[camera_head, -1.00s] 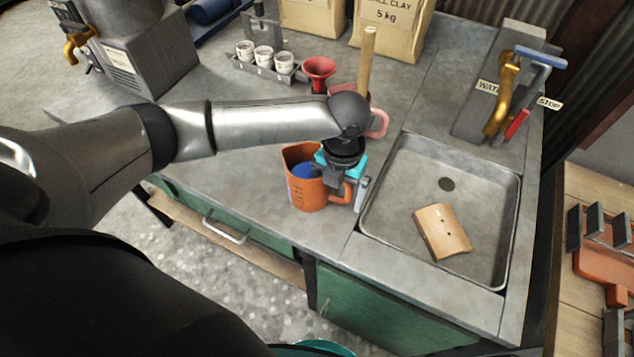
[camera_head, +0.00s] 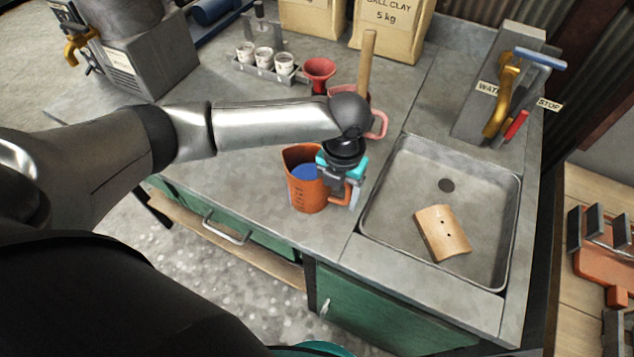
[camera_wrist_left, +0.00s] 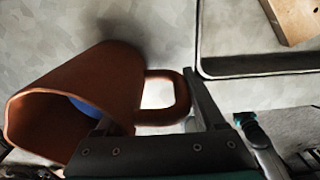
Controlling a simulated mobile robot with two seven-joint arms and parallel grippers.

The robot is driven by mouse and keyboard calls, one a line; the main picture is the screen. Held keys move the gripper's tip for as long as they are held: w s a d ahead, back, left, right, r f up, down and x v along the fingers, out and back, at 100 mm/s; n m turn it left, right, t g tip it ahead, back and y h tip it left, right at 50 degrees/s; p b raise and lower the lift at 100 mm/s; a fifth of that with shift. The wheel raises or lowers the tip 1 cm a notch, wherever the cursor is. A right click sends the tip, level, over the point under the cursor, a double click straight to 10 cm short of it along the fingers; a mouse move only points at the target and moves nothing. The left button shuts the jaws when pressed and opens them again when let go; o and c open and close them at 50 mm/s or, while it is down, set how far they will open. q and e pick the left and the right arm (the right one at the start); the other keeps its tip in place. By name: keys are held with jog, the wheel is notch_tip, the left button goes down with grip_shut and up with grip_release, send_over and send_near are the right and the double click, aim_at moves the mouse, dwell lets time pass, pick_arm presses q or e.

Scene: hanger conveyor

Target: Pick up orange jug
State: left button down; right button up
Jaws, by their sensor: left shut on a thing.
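The orange jug (camera_head: 303,192) stands upright on the grey counter, left of the sink, with something blue inside it. Its handle faces right. My left gripper (camera_head: 344,190) is over the right side of the jug and is shut on the handle. In the left wrist view the jug (camera_wrist_left: 85,95) fills the left side, and its handle (camera_wrist_left: 168,100) lies between the fingers of the gripper. Part of the handle is hidden by the gripper in the head view. I cannot see clear space under the jug. My right gripper is not in view.
A sink (camera_head: 395,240) with a tan curved piece (camera_head: 443,233) in it lies to the right. The counter left of the jug is clear.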

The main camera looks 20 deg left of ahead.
pick_arm(q)
jog(key=shift+w+r, duration=0.1)
jog(key=shift+r, duration=0.15)
dwell(0.3)
